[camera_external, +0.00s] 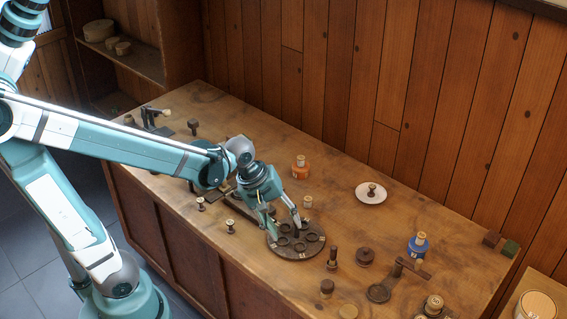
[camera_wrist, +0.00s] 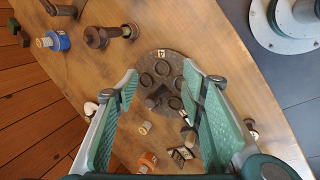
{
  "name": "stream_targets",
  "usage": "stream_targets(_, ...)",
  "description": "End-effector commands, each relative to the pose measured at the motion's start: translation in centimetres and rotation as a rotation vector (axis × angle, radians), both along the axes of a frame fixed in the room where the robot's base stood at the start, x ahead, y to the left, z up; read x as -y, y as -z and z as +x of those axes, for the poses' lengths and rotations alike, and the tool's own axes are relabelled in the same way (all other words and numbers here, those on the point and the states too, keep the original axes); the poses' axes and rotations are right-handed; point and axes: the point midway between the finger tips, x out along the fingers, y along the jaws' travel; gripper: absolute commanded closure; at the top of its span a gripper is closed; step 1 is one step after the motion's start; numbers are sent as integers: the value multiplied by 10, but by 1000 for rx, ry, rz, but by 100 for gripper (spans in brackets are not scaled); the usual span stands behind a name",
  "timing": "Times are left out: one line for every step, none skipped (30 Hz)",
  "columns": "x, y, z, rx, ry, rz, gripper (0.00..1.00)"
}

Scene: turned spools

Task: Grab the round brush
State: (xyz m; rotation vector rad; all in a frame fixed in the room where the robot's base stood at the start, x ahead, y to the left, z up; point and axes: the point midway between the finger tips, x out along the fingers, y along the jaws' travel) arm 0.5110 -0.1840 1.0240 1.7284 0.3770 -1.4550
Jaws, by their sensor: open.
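I cannot tell for certain which thing is the round brush. A dark upright piece with a narrow top (camera_external: 332,258) stands on the bench just right of the round dark tray (camera_external: 275,247). My gripper (camera_external: 284,217) is open above the tray, pointing down. In the wrist view the tray (camera_wrist: 158,60) lies beyond my spread fingers (camera_wrist: 167,90), with several dark rings on it. Nothing is held.
Bare bench lies at back right.

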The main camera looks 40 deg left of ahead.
Motion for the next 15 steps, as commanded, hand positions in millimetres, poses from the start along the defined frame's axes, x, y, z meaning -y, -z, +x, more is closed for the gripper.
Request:
stream_targets(10, -3, 2, -23, -22, -16, 59)
stream_targets(15, -3, 3, -38, -38, -26, 59)
stream_targets(21, -2, 3, -58, -59, -39, 59)
stream_targets(27, -2, 4, -72, -75, -49, 59)
stream_targets(32, -1, 4, -87, -90, -57, 59)
stream_targets(38, 0, 4, -107, -112, -67, 59)
stream_targets(43, 0, 5, -124, -128, -77, 59)
stream_targets(48, 1, 5, -138, -144, -85, 59)
stream_targets(55, 2, 5, -159, -165, -95, 59)
stream_targets(60, 3, 4, -175, -181, -102, 59)
stream_targets(65, 3, 5, -190, -198, -109, 59)
stream_targets(72, 5, 4, -211, -219, -118, 59)
stream_targets(77, 6, 4, -227, -235, -125, 59)
stream_targets(83, 6, 4, -243, -250, -130, 59)
stream_targets(89, 8, 3, -265, -273, -138, 59)
